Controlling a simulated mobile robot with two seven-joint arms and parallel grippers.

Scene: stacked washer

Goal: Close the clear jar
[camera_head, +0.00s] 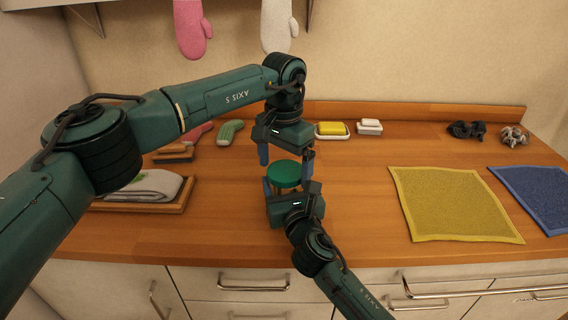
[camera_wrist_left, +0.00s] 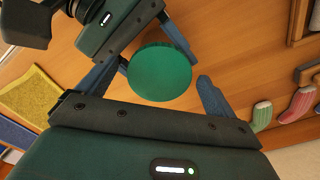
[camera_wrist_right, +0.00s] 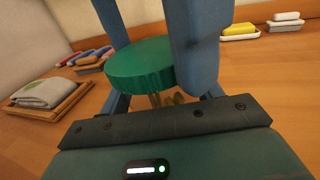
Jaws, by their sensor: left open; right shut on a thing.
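The clear jar (camera_wrist_right: 168,99) stands on the wooden counter with small brownish pieces visible inside; most of it is hidden by fingers and the lid. A round green lid (camera_head: 284,174) covers its top; it also shows in the left wrist view (camera_wrist_left: 160,72) and right wrist view (camera_wrist_right: 140,66). I cannot tell whether it is fully seated. My right gripper (camera_head: 287,187) is shut on the jar from the front, below the lid. My left gripper (camera_head: 285,157) is open above, pointing down, with its blue fingers on either side of the lid.
A wooden tray (camera_head: 178,208) with a folded grey cloth lies to the left, with socks (camera_head: 230,132) behind. Soap dishes (camera_head: 332,136) stand at the back. Yellow (camera_head: 455,203) and blue (camera_head: 540,195) cloths lie right. Counter between jar and yellow cloth is clear.

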